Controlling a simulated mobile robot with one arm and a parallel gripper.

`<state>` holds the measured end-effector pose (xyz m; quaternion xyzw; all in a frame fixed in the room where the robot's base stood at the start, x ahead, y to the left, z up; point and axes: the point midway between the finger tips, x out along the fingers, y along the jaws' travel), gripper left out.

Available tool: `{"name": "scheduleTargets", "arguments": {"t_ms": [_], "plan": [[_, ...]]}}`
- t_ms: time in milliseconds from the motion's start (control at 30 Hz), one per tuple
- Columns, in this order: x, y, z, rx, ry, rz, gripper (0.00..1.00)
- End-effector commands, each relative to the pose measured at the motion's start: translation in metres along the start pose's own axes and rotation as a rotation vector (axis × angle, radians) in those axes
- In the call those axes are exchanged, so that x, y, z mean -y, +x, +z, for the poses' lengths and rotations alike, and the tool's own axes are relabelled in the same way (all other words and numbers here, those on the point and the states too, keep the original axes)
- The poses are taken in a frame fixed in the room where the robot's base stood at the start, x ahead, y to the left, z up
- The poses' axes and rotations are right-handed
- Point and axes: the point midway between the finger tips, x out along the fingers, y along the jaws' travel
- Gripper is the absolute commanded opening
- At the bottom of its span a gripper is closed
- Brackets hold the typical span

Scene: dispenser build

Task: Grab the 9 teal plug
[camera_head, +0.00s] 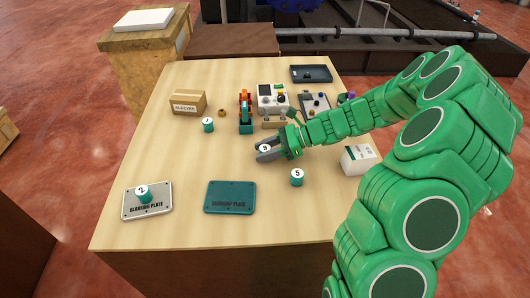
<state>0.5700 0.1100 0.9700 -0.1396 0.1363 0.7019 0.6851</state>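The numbered plug between my fingers has a white cap whose digit looks like a 9 (264,148); its body is mostly hidden. My gripper (265,150) has its grey fingers on either side of this plug, low over the middle of the table. I cannot tell whether the fingers touch it or stand slightly apart. Other teal plugs with white caps stand upright: plug 5 (297,179) to the right and nearer, plug 7 (208,126) farther left, and plug 2 (144,195) on the grey blanking plate (160,208) at front left.
A teal blanking plate (230,197) lies at the front. A sleeves box (188,103), an orange and teal device (246,112) and a white machine (272,99) stand behind. A white box (358,159) stands by the right edge, below my arm. The table's left side is clear.

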Motion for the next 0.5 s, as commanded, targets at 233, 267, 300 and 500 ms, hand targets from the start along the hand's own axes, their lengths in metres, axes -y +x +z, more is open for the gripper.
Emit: {"name": "scheduleTargets", "arguments": {"t_ms": [233, 267, 300, 500], "plan": [[0.0000, -0.0001, 0.0000, 0.000, 0.000, 0.000, 0.08], [0.0000, -0.0001, 0.0000, 0.000, 0.000, 0.000, 0.08], [0.0000, -0.0001, 0.0000, 0.000, 0.000, 0.000, 0.08], [0.0000, -0.0011, 0.0025, 0.000, -0.001, 0.000, 0.08]]}}
